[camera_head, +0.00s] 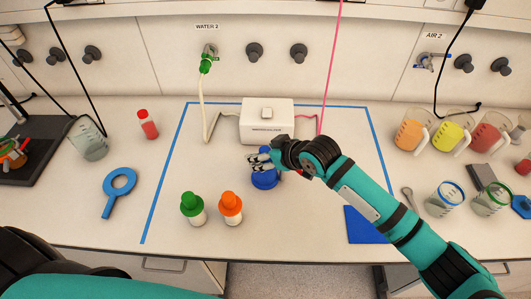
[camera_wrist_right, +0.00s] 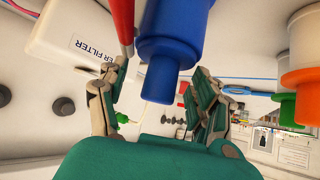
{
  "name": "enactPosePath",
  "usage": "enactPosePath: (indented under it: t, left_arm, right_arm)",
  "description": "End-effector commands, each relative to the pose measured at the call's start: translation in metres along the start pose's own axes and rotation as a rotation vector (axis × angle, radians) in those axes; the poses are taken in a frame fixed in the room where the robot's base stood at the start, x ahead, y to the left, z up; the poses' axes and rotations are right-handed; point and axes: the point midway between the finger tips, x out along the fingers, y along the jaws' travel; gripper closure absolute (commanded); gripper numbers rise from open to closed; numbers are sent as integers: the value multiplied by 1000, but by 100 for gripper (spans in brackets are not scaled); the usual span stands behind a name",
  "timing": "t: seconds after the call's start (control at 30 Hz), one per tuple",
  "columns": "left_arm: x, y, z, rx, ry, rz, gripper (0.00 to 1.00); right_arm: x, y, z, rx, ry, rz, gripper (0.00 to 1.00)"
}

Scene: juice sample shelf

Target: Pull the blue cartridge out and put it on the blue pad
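The blue cartridge (camera_head: 265,181) is in front of the white filter box (camera_head: 267,119), partly hidden by my right gripper (camera_head: 259,160). In the right wrist view the cartridge (camera_wrist_right: 172,42) hangs into the space between the two fingers of my right gripper (camera_wrist_right: 158,85). The fingers are spread, with gaps showing on both sides of its narrower end. Whether the cartridge is still joined to the box is hidden. The flat blue pad (camera_head: 364,226) lies at the right, partly under my right arm in the picture. My left gripper is out of view.
A red part (camera_wrist_right: 123,20) is beside the cartridge. A blue ring tool (camera_head: 119,187) lies left; beakers (camera_head: 445,198) and jugs stand right. Blue tape outlines mostly clear counter.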

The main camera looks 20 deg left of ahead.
Motion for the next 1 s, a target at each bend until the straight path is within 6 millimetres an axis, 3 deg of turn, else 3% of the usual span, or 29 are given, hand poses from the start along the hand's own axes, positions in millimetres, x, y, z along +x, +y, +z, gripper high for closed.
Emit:
enactPosePath:
  t: [0.07,0.47,1.0]
  left_arm:
    - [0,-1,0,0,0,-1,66]
    - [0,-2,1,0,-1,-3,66]
    - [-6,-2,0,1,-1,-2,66]
  right_arm:
    - [0,0,0,0,0,0,47]
    - [0,3,1,-1,-2,5,100]
    - [-5,6,-4,-2,1,13,100]
